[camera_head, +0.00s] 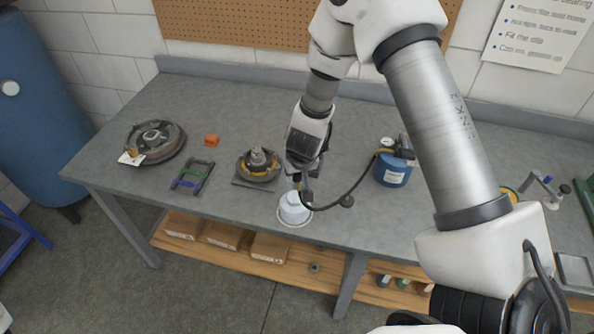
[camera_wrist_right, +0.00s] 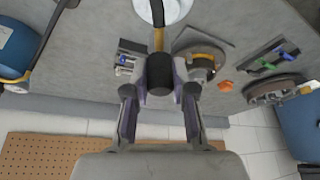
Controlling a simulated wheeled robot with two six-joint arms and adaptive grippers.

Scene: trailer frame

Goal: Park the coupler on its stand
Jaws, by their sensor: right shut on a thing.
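My right gripper (camera_head: 304,181) is shut on the coupler, above the front part of the bench. In the right wrist view the gripper's fingers (camera_wrist_right: 160,95) close around the coupler (camera_wrist_right: 160,75), a dark round body with a yellow-brown stem pointing to the white round container. In the head view a dark hose (camera_head: 347,201) runs from the gripper to the blue canister (camera_head: 393,172). A small dark block with blue and white parts (camera_wrist_right: 128,62) lies beside the fingers in the wrist view; I cannot tell whether it is the stand. My left gripper is not in view.
A brass-and-dark device (camera_head: 259,166), a slotted tray (camera_head: 192,177), an orange block (camera_head: 211,140) and a drum (camera_head: 155,142) stand left. The back of the bench (camera_head: 235,100) is clear.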

